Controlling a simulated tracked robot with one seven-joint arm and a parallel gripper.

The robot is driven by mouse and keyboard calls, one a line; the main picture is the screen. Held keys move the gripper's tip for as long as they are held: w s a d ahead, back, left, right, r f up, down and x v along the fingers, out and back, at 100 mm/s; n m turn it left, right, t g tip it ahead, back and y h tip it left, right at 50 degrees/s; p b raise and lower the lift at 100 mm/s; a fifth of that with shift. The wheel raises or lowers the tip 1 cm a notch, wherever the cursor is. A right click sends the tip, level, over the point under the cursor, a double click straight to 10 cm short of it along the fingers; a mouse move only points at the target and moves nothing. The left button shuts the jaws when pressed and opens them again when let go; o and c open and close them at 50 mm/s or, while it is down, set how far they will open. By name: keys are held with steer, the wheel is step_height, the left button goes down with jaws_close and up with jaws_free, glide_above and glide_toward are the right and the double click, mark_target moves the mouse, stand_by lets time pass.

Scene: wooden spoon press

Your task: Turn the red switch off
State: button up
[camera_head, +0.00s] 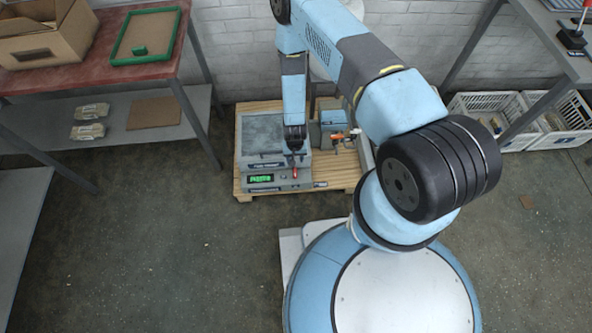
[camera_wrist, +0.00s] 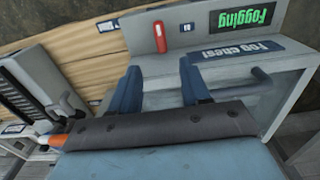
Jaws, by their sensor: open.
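The red switch (camera_head: 294,173) is a small upright red lever on the front of a grey fog chest (camera_head: 262,137), right of its green display (camera_head: 261,178). In the wrist view the red switch (camera_wrist: 160,37) stands on a pale plate, and the green display (camera_wrist: 243,17) reads "Fogging". My gripper (camera_head: 294,148) is over the chest's front right part, just behind the switch in the head view. In the wrist view my gripper (camera_wrist: 160,82) has two blue fingers apart with nothing between them. The switch lies beyond the fingertips, roughly in line with the gap, apart from them.
The chest stands on a wooden pallet (camera_head: 243,190). A grey-green unit with an orange part (camera_head: 339,136) sits close on the right. A red-topped table (camera_head: 90,75) is at left. White crates (camera_head: 485,105) are at right. The front left floor is clear.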

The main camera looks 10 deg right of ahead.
mark_target(295, 172)
step_height(295, 172, down, 12)
steer(key=shift+r, duration=0.15)
stand_by(0.4)
